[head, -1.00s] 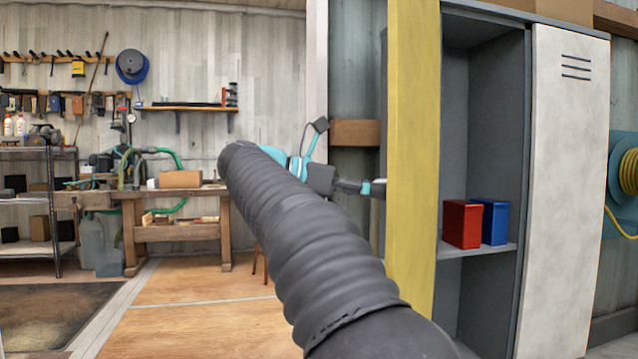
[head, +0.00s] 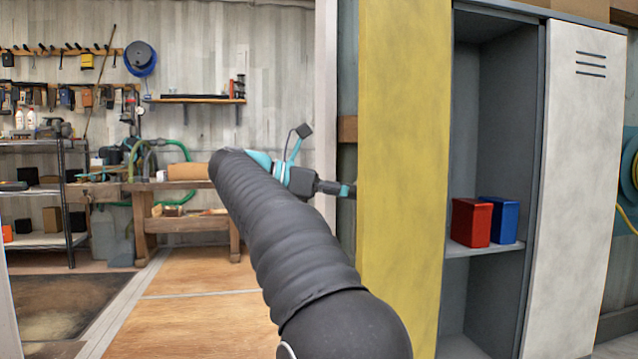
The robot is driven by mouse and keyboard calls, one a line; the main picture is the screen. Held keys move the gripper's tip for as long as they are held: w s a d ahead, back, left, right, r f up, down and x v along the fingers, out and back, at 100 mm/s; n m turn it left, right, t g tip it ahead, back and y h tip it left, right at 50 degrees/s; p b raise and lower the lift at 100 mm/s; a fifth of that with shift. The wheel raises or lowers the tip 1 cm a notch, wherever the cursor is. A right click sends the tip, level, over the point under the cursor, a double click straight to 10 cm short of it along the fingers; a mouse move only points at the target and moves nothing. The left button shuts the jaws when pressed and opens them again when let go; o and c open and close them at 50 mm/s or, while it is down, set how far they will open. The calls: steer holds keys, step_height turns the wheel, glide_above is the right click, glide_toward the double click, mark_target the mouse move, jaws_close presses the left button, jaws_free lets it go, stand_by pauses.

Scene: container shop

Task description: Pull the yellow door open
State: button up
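The yellow door (head: 404,180) stands open at the left side of the grey locker (head: 493,120), and its broad face is turned towards me. The locker compartment beside it is exposed. My gripper (head: 342,189) is at the door's left edge, about mid-height in the view. Its fingertips are small and partly hidden at or behind that edge, so I cannot tell whether they touch the door or are open or shut. No handle shows on the visible face of the door.
A red box (head: 471,222) and a blue box (head: 501,220) stand on the locker's shelf (head: 482,250). A closed white door (head: 577,170) is to the right. A workbench (head: 190,186) and a metal rack (head: 70,200) stand far left. The wooden floor (head: 190,325) between is clear.

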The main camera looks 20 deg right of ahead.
steer(key=w+a+p, duration=0.3)
steer(key=w+p, duration=0.2)
steer(key=w, duration=0.2)
steer(key=shift+a+r, duration=0.15)
steer(key=shift+r, duration=0.05)
stand_by(0.6)
stand_by(0.4)
